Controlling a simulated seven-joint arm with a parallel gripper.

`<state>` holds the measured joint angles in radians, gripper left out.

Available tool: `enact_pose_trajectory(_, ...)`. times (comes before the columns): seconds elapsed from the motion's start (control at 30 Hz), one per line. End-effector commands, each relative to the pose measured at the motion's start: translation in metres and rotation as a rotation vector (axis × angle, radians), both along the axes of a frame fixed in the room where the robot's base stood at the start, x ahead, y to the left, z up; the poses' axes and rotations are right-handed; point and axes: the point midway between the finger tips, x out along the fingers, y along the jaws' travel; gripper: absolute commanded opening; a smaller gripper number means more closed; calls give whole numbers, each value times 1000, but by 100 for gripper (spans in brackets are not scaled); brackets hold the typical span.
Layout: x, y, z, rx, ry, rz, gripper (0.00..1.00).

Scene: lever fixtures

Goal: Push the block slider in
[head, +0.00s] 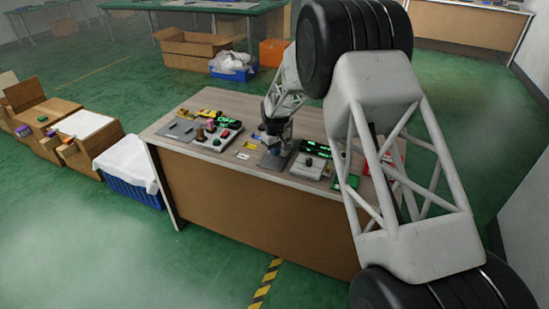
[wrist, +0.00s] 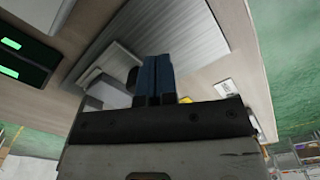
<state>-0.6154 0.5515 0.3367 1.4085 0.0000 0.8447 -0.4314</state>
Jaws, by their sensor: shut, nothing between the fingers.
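My gripper (wrist: 158,78) has its two blue fingers together, with nothing between them. In the head view my gripper (head: 268,138) is low over the middle of the table, above a grey metal plate (head: 272,162). In the wrist view a grey ribbed plate (wrist: 190,28) lies beyond the fingertips. A pale grey block-like part (wrist: 112,62) sits left of the fingers, with a dark rounded piece (wrist: 132,76) beside them. This seems to be the block slider, but the fingers and gripper body hide part of it. I cannot tell whether the fingers touch it.
The wooden table (head: 185,148) holds several fixtures. A box with a dark knob (head: 310,164) stands right of my gripper, and a button box (head: 215,138) stands left. Black cases with green lights (head: 314,147) lie at the right.

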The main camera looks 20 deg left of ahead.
Motion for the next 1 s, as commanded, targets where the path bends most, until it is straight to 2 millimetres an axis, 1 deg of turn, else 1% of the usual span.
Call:
enact_pose_trajectory(0.37, 0, 0, 3, 0, 0, 0, 0)
enact_pose_trajectory(1.0, 0, 0, 38, 0, 0, 0, 0)
